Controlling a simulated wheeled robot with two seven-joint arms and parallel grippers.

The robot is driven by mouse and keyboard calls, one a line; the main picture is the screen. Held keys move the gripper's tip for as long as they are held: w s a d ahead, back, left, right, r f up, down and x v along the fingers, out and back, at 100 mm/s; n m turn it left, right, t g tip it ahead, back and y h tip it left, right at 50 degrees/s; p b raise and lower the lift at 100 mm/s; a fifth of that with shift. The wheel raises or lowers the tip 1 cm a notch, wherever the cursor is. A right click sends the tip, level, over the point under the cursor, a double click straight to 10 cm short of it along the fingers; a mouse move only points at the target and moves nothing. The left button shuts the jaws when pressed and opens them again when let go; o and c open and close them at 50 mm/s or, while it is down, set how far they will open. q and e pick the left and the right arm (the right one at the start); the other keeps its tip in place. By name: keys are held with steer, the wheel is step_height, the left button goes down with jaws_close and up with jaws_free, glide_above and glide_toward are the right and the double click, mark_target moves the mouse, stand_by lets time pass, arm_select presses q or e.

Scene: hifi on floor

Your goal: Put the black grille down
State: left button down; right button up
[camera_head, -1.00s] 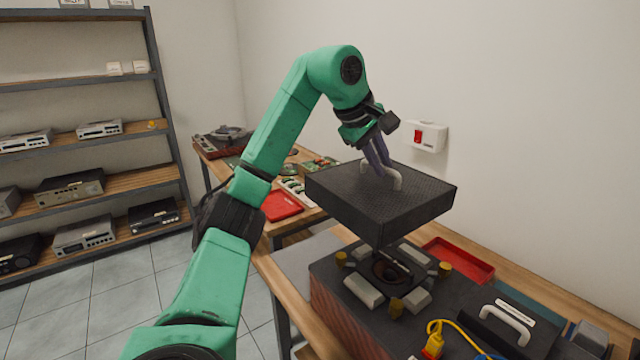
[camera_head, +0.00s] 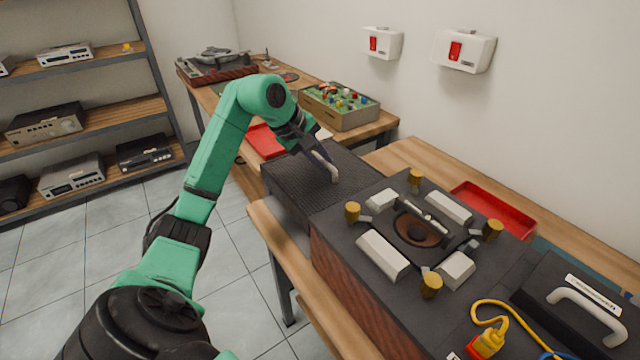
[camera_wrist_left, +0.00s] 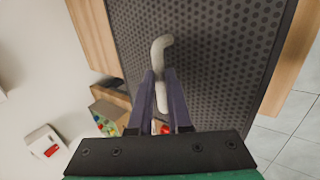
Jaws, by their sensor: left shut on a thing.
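The black grille (camera_head: 290,190) is a thick dark perforated block with a pale curved handle (camera_head: 331,171) on top. It lies level at the left end of the opened speaker unit (camera_head: 335,221), over the wooden bench. I cannot tell whether its underside touches the bench. My left gripper (camera_head: 323,164) is shut on the handle from above. In the left wrist view the fingers (camera_wrist_left: 160,82) close around the handle, and the grille's perforated top (camera_wrist_left: 215,45) fills the middle, with wood on both sides. My right gripper is not in view.
The speaker unit carries pale blocks and yellow posts around its cone (camera_head: 415,229). A red tray (camera_head: 495,208) lies behind it. A circuit box (camera_head: 340,107) and a turntable (camera_head: 215,66) stand farther back. A dark box with a handle (camera_head: 570,300) is at right.

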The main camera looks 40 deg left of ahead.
mark_target(319, 177)
arm_select(q)
step_height(319, 177, down, 6)
steer(key=shift+s+d+r, duration=0.1)
steer(key=shift+r, duration=0.1)
steer(key=shift+f, duration=0.35)
steer(key=c, duration=0.8)
jaws_free()
steer(key=shift+c, duration=0.2)
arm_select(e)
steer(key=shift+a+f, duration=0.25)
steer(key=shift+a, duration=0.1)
arm_select(q)
steer(key=shift+r, duration=0.3)
steer(key=b+v, duration=0.1)
steer(key=v, duration=1)
steer(key=shift+s+r, duration=0.25)
steer(key=shift+s, duration=0.1)
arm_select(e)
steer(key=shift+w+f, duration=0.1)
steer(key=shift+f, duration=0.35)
